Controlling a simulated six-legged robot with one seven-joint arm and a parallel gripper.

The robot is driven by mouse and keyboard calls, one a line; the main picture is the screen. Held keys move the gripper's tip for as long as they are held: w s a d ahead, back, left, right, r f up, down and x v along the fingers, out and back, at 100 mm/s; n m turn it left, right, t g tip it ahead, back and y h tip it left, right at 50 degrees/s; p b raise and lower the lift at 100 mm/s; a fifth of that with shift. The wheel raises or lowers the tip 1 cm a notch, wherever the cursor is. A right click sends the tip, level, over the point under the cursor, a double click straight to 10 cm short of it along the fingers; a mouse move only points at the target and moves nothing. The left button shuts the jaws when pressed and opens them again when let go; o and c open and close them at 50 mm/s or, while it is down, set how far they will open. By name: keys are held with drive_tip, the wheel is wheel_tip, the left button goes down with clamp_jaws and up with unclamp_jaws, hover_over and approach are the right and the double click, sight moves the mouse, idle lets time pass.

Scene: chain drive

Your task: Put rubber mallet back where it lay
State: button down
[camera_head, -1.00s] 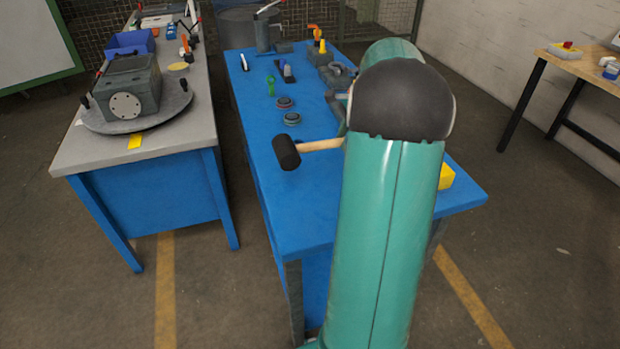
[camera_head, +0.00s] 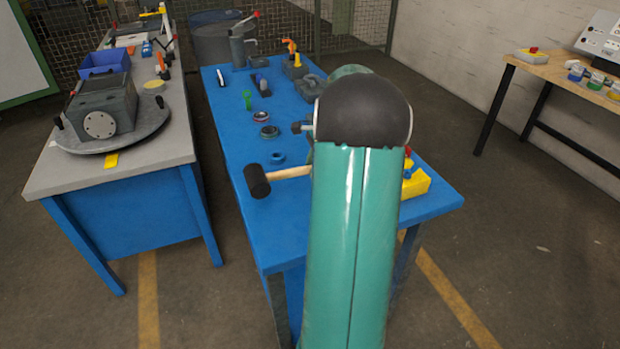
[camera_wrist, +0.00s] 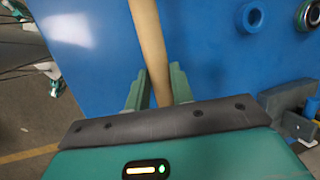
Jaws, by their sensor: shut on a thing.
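The rubber mallet has a black head (camera_head: 257,181) and a pale wooden handle (camera_head: 290,173). In the head view it lies sideways over the near part of the blue bench (camera_head: 235,150), its head to the left. I cannot tell whether it touches the bench top. In the wrist view my gripper (camera_wrist: 160,84) is shut on the handle (camera_wrist: 149,45), with one green finger on each side. The mallet's head is out of the wrist view. In the head view my own arm hides the gripper and the handle's right end.
A blue ring (camera_head: 277,158) lies just beyond the mallet, with dark round parts (camera_head: 269,132) farther back. A yellow block (camera_head: 416,183) sits right of my arm. A grey bench (camera_head: 165,140) stands left across a gap. The bench's near-left area is clear.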

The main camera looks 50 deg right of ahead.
drive_tip(key=w+d+f, duration=0.1)
drive_tip(key=f, duration=0.1)
drive_tip(key=w+d+f, duration=0.1)
drive_tip(key=f, duration=0.1)
drive_tip(key=w+d+f, duration=0.1)
drive_tip(key=d+f, duration=0.1)
drive_tip(key=shift+w, duration=0.25)
drive_tip(key=shift+f, duration=1.55)
drive_tip(key=c, duration=1.2)
unclamp_jaws()
drive_tip(key=shift+f, duration=0.1)
drive_tip(key=v, duration=1.2)
